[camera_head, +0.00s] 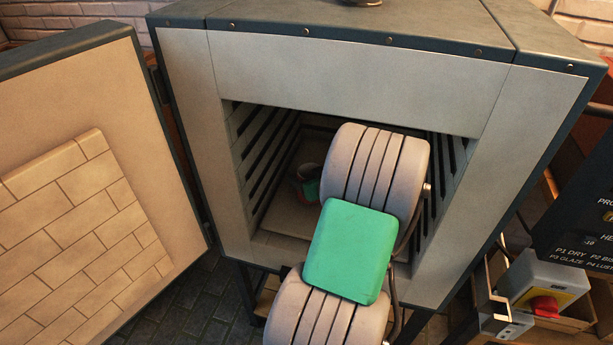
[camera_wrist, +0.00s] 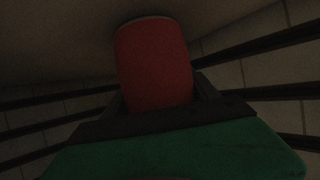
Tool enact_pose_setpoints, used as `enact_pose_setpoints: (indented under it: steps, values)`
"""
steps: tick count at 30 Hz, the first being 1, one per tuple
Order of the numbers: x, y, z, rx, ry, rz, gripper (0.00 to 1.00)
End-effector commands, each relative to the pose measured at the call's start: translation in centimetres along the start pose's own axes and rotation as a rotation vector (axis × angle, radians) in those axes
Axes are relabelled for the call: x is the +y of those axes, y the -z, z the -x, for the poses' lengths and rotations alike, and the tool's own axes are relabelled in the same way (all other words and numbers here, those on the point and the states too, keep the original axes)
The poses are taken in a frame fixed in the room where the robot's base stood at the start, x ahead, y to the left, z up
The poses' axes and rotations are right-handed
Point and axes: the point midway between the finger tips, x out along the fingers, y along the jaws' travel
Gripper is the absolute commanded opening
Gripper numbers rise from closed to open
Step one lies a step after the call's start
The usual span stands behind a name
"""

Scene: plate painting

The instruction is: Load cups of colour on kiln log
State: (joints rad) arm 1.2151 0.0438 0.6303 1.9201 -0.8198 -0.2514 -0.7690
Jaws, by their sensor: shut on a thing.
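In the wrist view a red cup (camera_wrist: 154,62) with a thin pale rim stands out between the dark fingers of my gripper (camera_wrist: 158,98). My gripper is shut on the cup's lower part in that view. My arm hides most of the gripper there. I cannot tell whether the cup touches the kiln floor (camera_head: 287,219). No other cups show.
The kiln door (camera_head: 75,200) stands swung open at the left. Dark grooves line the kiln's side walls (camera_head: 270,165), close around my arm. A control box with a red button (camera_head: 544,304) and a dark panel with programme text (camera_head: 580,235) are at the right, outside the kiln.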

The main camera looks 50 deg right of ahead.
Motion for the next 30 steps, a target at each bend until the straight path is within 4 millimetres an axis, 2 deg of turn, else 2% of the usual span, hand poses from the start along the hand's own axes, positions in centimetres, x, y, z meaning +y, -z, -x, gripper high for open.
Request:
enact_pose_setpoints:
  steps: [2,3,9,11,20,23,30]
  values:
    - [0.0,-0.3,-0.2,0.001,0.000,0.001,0.14]
    - [-0.1,-0.3,-0.1,-0.001,0.001,0.000,0.70]
    - [-0.1,-0.2,-0.1,-0.001,0.001,0.000,0.86]
    - [-0.1,-0.2,-0.1,-0.001,0.001,0.000,0.90]
    - [-0.1,0.3,0.1,-0.001,0.001,0.000,0.90]
    - [0.1,0.1,1.6,0.000,-0.004,-0.002,0.90]
    - [0.2,0.1,7.9,0.000,-0.007,-0.002,0.90]
